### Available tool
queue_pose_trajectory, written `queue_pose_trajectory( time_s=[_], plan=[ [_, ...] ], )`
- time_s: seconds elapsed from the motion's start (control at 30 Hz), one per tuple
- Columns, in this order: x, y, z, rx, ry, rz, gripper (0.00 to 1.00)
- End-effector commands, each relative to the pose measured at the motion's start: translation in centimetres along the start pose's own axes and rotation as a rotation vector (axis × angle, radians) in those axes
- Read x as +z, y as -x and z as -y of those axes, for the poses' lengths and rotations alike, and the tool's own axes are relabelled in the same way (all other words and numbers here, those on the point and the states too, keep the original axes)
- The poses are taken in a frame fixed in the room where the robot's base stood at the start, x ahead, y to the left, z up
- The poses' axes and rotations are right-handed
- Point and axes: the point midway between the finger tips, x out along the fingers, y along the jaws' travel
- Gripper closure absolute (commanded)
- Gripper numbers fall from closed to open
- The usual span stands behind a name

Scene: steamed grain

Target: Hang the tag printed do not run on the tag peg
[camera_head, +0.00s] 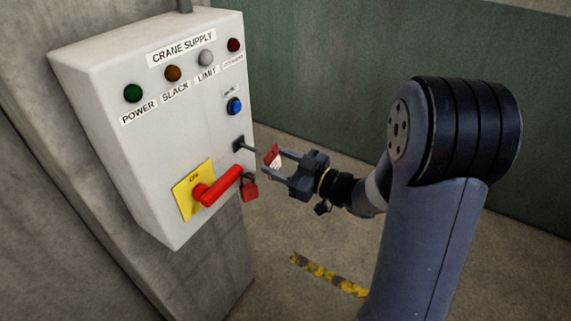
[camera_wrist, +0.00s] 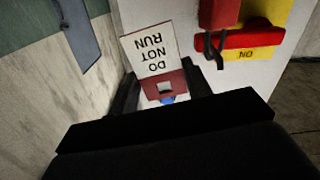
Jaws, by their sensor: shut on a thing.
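The tag is a white plate printed DO NOT RUN with a red band; in the head view the tag (camera_head: 272,158) is at my gripper's fingertips. In the wrist view the tag (camera_wrist: 152,55) reads upside down, and its red band has a square hole. My gripper (camera_head: 274,166) is shut on the tag, with the red band between the fingers. The dark tag peg (camera_head: 244,146) sticks out of the grey panel's right part. The tag is just right of the peg's tip and looks apart from it. In the wrist view I cannot make out the peg.
The CRANE SUPPLY panel (camera_head: 150,130) carries lamps and a blue button (camera_head: 234,106) above the peg. Below it are a red handle (camera_head: 215,190) on a yellow plate (camera_head: 184,204) and a hanging red padlock (camera_head: 250,190), close to my lower finger. Open floor lies to the right.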

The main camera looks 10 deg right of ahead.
Motion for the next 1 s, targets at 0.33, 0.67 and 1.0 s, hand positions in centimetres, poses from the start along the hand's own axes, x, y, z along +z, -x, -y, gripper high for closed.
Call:
queue_pose_trajectory(
  time_s=[0.33, 0.67, 1.0],
  plan=[
    [0.2, -2.1, 0.1, -0.001, 0.0, 0.0, 0.75],
    [0.3, -4.1, 0.1, -0.001, 0.0, 0.0, 0.75],
    [0.6, -6.1, 0.2, -0.001, 0.001, -0.001, 0.75]
  ],
)
